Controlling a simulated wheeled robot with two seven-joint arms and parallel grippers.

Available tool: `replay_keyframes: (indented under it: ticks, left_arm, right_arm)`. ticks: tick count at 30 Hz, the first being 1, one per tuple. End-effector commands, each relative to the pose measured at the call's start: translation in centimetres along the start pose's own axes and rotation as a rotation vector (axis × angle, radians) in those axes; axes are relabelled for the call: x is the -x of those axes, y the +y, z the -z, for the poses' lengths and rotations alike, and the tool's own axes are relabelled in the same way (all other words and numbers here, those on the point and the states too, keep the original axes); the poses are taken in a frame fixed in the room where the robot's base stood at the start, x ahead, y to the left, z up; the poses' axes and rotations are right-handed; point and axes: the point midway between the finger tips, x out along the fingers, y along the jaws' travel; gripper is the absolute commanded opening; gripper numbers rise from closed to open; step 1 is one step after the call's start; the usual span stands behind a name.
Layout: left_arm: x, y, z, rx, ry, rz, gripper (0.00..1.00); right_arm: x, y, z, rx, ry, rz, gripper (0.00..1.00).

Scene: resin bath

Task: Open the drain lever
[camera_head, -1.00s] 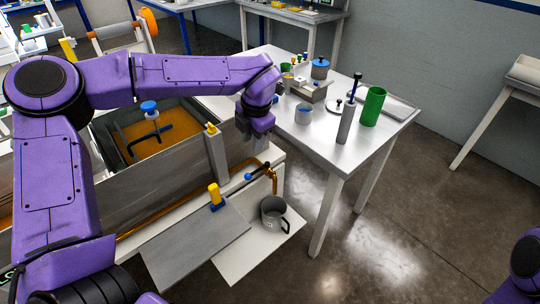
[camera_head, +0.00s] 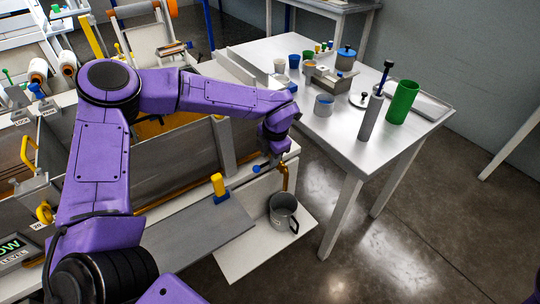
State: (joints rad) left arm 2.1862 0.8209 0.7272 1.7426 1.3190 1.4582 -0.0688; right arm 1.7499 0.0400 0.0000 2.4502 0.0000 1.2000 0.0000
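The drain lever shows as a blue knob (camera_head: 257,168) on a dark rod beside the brown drain pipe (camera_head: 285,178) at the bath's right end. My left gripper (camera_head: 274,158) points down right over the rod, and it hides part of the lever. I cannot tell whether its fingers touch the rod or how far apart they are. A grey mug (camera_head: 283,213) stands under the pipe on a white shelf (camera_head: 238,262). My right gripper is not in view.
A yellow handle on a blue base (camera_head: 219,187) stands close to the left of the lever. The white table (camera_head: 345,137) with a green cylinder (camera_head: 402,102), a grey cylinder (camera_head: 372,116) and cups is behind and right. The floor at right is clear.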

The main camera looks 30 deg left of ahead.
Motion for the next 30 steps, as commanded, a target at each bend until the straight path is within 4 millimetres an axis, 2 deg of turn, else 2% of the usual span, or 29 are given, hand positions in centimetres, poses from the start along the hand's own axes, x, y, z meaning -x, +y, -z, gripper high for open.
replay_keyframes:
  ticks: [4, 11, 12, 14, 15, 30]
  left_arm:
    - [-1.04, -0.03, -0.01, 0.000, 0.000, 0.000, 0.37]
    - [-1.14, -0.04, -0.03, 0.000, -0.001, 0.000, 0.37]
    - [-1.13, -0.03, -0.03, 0.000, -0.001, 0.000, 0.24]
    - [-1.12, -0.04, -0.03, 0.000, -0.001, 0.000, 0.04]
    - [-1.12, -0.03, -0.03, 0.000, -0.001, 0.000, 0.00]
    - [-1.08, -0.02, -0.05, -0.001, -0.002, -0.001, 0.00]
  right_arm:
    - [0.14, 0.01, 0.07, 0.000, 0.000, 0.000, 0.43]
    - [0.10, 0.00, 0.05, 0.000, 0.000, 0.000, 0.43]
    - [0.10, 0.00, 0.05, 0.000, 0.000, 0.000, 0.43]
    - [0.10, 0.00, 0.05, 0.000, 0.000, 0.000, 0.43]
    - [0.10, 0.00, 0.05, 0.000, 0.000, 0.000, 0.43]
    - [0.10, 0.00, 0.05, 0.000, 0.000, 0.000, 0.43]
